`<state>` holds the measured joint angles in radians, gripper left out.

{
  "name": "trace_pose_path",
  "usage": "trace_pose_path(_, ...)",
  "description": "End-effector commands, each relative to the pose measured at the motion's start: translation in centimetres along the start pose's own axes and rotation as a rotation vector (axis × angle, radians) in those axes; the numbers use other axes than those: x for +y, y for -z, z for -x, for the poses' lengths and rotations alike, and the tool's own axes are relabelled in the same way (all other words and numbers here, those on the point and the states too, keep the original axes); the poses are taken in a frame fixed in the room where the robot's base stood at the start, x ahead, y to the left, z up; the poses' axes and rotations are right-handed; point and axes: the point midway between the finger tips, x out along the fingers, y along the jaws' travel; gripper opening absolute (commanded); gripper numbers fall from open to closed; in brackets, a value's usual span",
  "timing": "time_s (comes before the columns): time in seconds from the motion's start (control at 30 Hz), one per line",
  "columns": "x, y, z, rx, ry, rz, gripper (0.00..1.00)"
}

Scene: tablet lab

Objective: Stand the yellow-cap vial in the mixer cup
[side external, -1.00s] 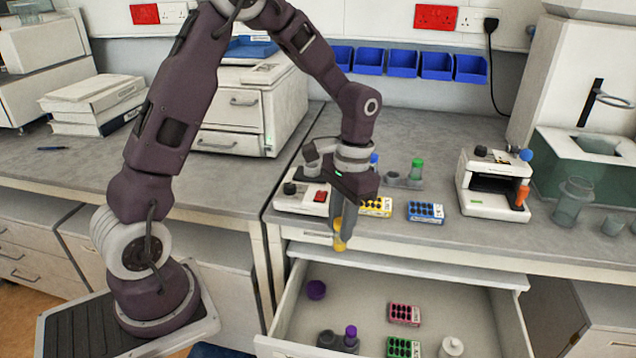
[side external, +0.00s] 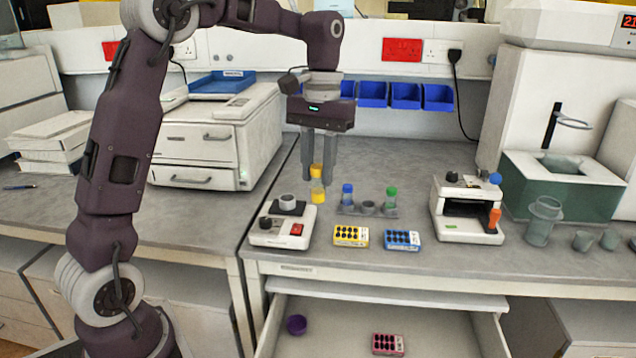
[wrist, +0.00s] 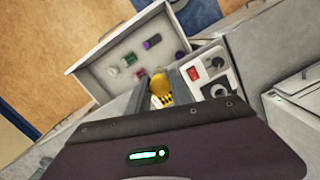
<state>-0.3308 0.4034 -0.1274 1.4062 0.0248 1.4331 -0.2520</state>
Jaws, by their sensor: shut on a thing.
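The yellow-cap vial (side external: 318,194) is between the fingers of my gripper (side external: 318,178), held above the bench in the side view. Yellow shows at both its upper and lower parts, and it hangs about upright. It also shows between the fingers in the wrist view (wrist: 162,88). The mixer (side external: 282,228) is a white box with a red switch and a black knob. Its grey cup (side external: 288,201) sits on a dark pad on top. The vial is to the right of the cup in the side view and apart from it.
A grey rack (side external: 367,209) holds a blue-cap vial (side external: 347,194) and a green-cap vial (side external: 391,196). A yellow block (side external: 350,236) and a blue block (side external: 401,240) lie in front. A white device (side external: 468,209) stands to the right. The open drawer (side external: 345,312) juts out below the bench.

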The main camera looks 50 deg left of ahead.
Motion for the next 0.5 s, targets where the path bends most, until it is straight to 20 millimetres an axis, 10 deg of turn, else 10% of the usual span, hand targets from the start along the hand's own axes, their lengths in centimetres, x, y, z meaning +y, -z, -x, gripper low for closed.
trace_pose_path(0.5, -10.6, 10.2, 0.9, 0.002, -0.133, 1.196, 0.00)
